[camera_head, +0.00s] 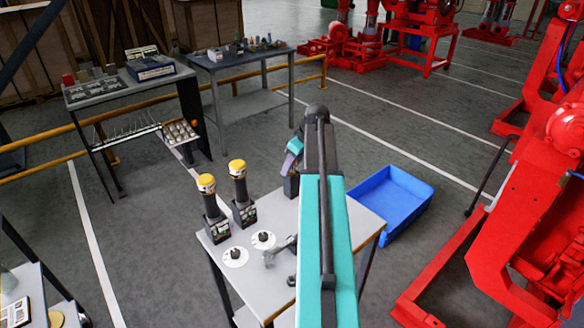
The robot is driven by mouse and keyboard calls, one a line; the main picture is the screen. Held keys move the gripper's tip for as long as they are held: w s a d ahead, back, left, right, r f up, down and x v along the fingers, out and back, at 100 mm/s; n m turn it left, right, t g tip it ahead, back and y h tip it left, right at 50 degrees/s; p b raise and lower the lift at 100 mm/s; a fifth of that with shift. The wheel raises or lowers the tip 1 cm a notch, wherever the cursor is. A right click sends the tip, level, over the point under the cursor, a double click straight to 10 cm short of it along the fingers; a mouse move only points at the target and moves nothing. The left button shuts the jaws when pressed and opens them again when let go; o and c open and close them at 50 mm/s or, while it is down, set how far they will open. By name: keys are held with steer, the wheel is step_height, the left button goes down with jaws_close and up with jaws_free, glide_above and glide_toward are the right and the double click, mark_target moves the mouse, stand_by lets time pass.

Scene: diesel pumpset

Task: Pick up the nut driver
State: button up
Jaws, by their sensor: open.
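I cannot tell for sure which tool is the nut driver. Two upright tools with yellow tops and black bases, a left one (209,205) and a right one (241,192), stand on the small grey table (208,245). A dark grey tool-like item (283,246) lies at the table's middle, partly hidden by my teal arm. My gripper (291,183) appears as a dark end below the purple and teal wrist, over the table's back edge, right of the yellow-topped tools and apart from them. Its fingertips are not clear; nothing shows held in it.
Two white discs with black knobs (235,256) (263,239) lie on the table. Red machinery (535,215) fills the right side. Two workbenches (130,82) (240,58) and a yellow rail (150,95) stand behind.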

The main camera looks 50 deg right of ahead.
steer(key=shift+c, duration=0.4)
jaws_close()
steer(key=shift+r, duration=0.1)
step_height(320, 180, up, 18)
steer(key=b, duration=0.3)
stand_by(0.7)
stand_by(0.3)
steer(key=c, duration=0.5)
jaws_free()
jaws_close()
